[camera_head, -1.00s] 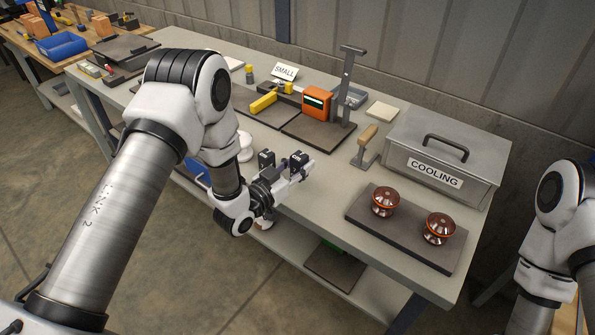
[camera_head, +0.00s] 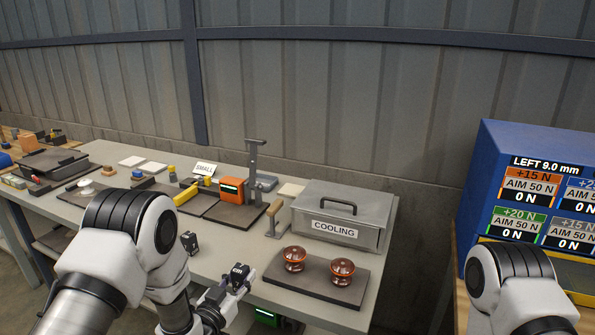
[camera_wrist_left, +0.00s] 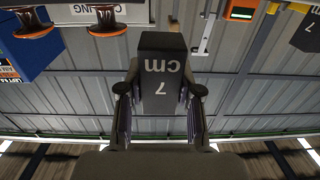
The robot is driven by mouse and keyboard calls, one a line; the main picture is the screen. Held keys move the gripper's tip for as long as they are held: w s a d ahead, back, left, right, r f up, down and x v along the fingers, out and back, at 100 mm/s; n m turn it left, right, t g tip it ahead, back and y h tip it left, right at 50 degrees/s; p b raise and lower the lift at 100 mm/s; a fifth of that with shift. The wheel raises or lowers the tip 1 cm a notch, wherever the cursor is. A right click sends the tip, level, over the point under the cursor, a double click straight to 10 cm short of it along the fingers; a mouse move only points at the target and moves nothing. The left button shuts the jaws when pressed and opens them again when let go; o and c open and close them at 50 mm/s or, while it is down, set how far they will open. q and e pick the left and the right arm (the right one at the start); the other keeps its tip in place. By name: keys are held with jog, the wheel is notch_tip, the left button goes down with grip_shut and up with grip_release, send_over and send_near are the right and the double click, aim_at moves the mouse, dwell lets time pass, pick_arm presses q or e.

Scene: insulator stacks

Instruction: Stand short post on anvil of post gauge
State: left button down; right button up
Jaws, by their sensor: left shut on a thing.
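My left gripper (camera_head: 228,285) is shut on a dark block (camera_head: 238,273) near the table's front edge. In the left wrist view this block (camera_wrist_left: 163,75) is marked "7 cm" and sits between the fingers. The pictures do not name it as the short post. A similar dark block (camera_head: 189,242) stands to its left. What looks like the post gauge, a grey upright stand (camera_head: 253,175) with an orange readout box (camera_head: 231,189), is farther back on a dark plate. I cannot make out a thing on its anvil. My right gripper is out of view; only its arm shows.
A grey COOLING box (camera_head: 335,216) stands at the back right. Two brown insulators (camera_head: 294,259) sit on a dark slab (camera_head: 322,291) before it. A wooden-handled tool (camera_head: 276,215) stands between box and gauge. A blue display panel (camera_head: 478,190) rises at right.

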pick_arm(q)
jog(key=s+a+f+n+y, duration=0.2)
jog(key=s+f+n+y, duration=0.15)
jog(key=s+y, duration=0.2)
jog(key=w+r+m+h, duration=0.1)
jog(key=w+h, duration=0.1)
jog(key=w+d+r+m+h, duration=0.1)
jog(key=w+r+m+h, duration=0.1)
jog(key=w+d+r+m+h, duration=0.1)
jog(key=w+r+h, duration=0.1)
jog(key=h, duration=0.1)
jog(key=shift+w+d+r+m+g, duration=0.15)
jog(key=shift+w+d+m+g, duration=0.1)
jog(key=shift+w+g, duration=0.1)
jog(key=shift+d+r+h, duration=0.1)
jog(key=shift+d+h, duration=0.05)
jog(key=shift+h, duration=0.2)
